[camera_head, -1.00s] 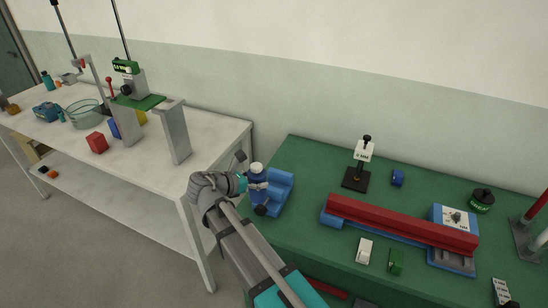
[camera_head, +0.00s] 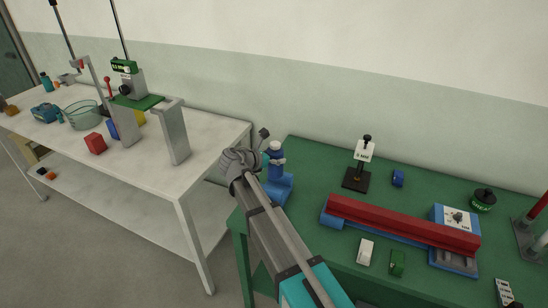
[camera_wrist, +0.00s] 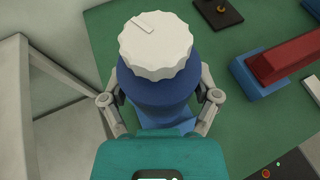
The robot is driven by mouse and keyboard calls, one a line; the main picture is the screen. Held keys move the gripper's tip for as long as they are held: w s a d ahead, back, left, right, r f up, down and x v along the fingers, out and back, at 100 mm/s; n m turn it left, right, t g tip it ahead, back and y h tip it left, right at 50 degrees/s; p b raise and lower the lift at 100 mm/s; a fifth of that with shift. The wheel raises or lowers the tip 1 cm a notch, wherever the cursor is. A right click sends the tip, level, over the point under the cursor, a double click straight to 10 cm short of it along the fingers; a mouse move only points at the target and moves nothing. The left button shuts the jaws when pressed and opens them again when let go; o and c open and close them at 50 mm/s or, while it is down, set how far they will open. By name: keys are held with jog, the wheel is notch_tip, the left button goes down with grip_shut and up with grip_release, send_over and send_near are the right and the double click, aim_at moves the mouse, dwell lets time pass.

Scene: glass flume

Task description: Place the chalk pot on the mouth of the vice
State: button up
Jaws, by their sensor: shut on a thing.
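The chalk pot (camera_head: 275,160) is a dark blue bottle with a white cap, upright in my gripper (camera_head: 268,172). In the wrist view, the white ribbed cap of the pot (camera_wrist: 157,45) faces the camera, and the two fingers of my gripper (camera_wrist: 160,97) are shut on the pot's sides. The vice (camera_head: 284,188) is the blue block at the left end of the green table. The pot stands over the vice in the head view, and a blue part of the vice shows below the pot in the wrist view. Whether the two touch is hidden.
A red beam (camera_head: 400,222) on blue supports lies to the right on the green table (camera_head: 320,165). A black stand with a white label (camera_head: 356,178) stands behind. A white table (camera_head: 215,133) with a green-topped press and a glass bowl (camera_head: 82,115) is at left.

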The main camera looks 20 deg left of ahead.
aim_at(269, 175)
jog(key=shift+f, duration=0.1)
jog(key=shift+f+b, duration=3.3)
jog(key=shift+b, duration=0.1)
jog(key=shift+f+b, duration=0.55)
jog(key=shift+b, duration=0.05)
jog(key=o, duration=1.1)
jog(key=shift+r, duration=0.15)
